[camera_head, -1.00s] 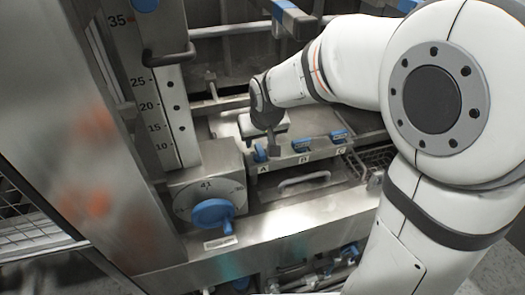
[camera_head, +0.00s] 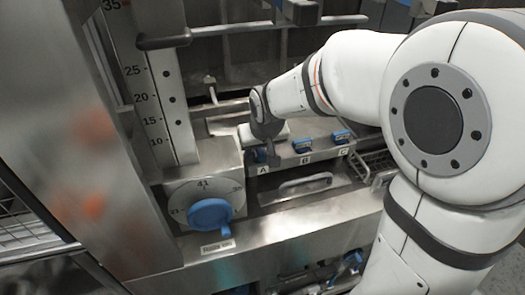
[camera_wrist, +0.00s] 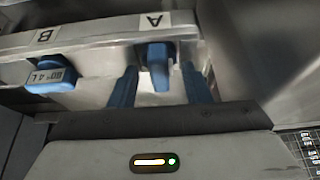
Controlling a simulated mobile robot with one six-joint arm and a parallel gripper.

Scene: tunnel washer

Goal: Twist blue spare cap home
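Blue fittings sit in a row on a metal ledge, over labels A, B and C. In the wrist view the one at A (camera_wrist: 158,66) is a narrow upright blue piece, and the one at B (camera_wrist: 48,73) carries a small printed tag. The one at C (camera_head: 342,136) shows in the head view. I cannot tell which is the spare cap. My gripper (camera_wrist: 160,88) is open, its two blue fingers on either side of the A piece, with gaps showing. In the head view my gripper (camera_head: 270,153) points down at A and partly hides it.
A large blue knob (camera_head: 211,213) sits on a dial plate left of the ledge. A scale post (camera_head: 160,95) rises behind it. A metal handle (camera_head: 305,182) lies below the ledge, and a wire basket (camera_head: 378,160) is at its right.

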